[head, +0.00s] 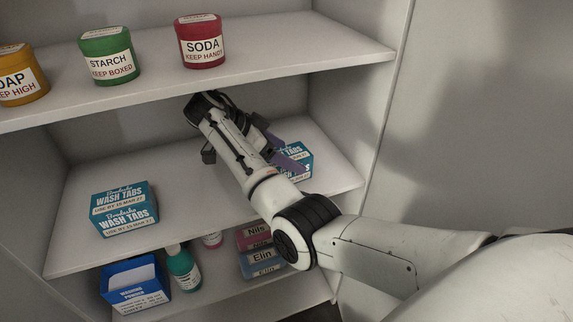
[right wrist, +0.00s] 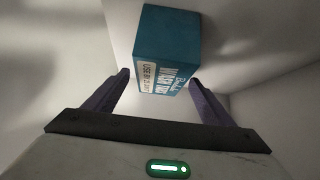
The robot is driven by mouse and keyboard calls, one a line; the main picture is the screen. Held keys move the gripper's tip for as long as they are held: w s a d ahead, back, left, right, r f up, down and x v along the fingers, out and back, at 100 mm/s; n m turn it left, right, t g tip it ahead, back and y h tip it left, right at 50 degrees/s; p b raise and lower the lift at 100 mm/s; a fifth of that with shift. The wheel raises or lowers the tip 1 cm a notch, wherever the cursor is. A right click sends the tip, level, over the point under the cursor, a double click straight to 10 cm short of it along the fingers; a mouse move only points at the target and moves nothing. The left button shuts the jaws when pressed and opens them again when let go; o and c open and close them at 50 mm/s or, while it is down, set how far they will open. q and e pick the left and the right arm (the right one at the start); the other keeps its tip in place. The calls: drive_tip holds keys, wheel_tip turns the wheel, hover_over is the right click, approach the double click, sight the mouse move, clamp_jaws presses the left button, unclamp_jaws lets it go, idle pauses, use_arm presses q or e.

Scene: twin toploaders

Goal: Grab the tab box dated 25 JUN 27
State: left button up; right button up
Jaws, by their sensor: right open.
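A teal and white wash tabs box (head: 297,158) sits at the right of the middle shelf, partly hidden behind my right arm and gripper. Its date is not readable in the head view. The same box shows in the right wrist view (right wrist: 168,45), its "USE BY" label too small to read. My right gripper (right wrist: 159,78) is open, its purple fingers on either side of the box's near end; contact is not clear. In the head view the right gripper (head: 288,155) is at that box. Another wash tabs box (head: 124,209), marked "USE BY 15 MAR", sits at the left of the middle shelf.
The upper shelf (head: 150,88) holds a red soda tub (head: 201,42), a green starch tub (head: 110,57) and an orange tub (head: 22,75). Below are a blue box (head: 135,285), a green bottle (head: 184,270) and name-labelled boxes (head: 262,258). The cabinet's right wall (head: 345,115) is close.

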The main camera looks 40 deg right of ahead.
drive_tip(key=x, duration=0.4)
drive_tip(key=shift+f, duration=0.4)
drive_tip(key=shift+r, duration=0.1)
drive_tip(key=c, duration=1.5)
